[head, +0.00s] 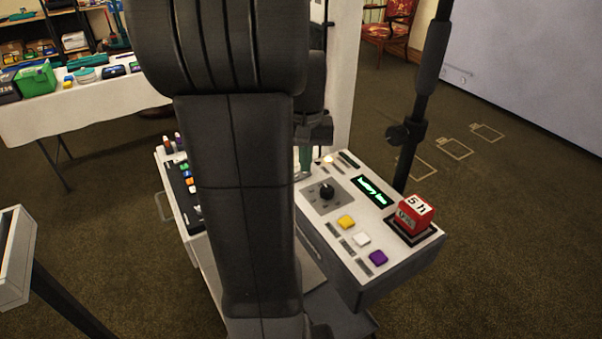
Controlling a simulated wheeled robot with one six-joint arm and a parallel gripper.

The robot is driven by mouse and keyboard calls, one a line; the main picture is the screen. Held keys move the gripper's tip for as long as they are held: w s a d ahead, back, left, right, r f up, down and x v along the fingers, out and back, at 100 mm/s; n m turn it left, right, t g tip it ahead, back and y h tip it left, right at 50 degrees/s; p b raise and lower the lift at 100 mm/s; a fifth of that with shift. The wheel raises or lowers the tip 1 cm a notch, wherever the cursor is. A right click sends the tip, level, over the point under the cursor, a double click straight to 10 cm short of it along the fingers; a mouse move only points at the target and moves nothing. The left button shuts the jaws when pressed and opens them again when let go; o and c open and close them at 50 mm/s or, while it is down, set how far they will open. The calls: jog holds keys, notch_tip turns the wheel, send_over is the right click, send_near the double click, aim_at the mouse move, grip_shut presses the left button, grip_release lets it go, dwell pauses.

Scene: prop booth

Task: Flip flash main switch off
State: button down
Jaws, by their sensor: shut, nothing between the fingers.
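A white control console (322,228) stands in the middle, partly hidden behind my dark arm. My gripper (306,150) shows only in part, just right of the arm, over the console's far edge. It looks shut and empty; whether it touches anything there is unclear. A small lit lamp (328,159) sits close to it at the back of the panel. I cannot make out the flash main switch or its position for certain; the arm and gripper cover that part of the console.
The console carries a black knob (326,191), a display with green text (373,191), yellow (346,222), white (362,239) and purple (378,258) buttons, and a red block (414,216). A dark pole (418,110) rises behind it. A cluttered white-clothed table (85,112) is left.

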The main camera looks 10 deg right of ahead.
jog(key=shift+f, duration=0.2)
jog(key=shift+r, duration=0.1)
notch_tip(320, 180, up, 7)
jog(key=p, duration=0.6)
dwell(0.4)
notch_tip(320, 180, down, 7)
jog(key=b, duration=0.6)
jog(key=shift+r, duration=0.2)
dwell(0.3)
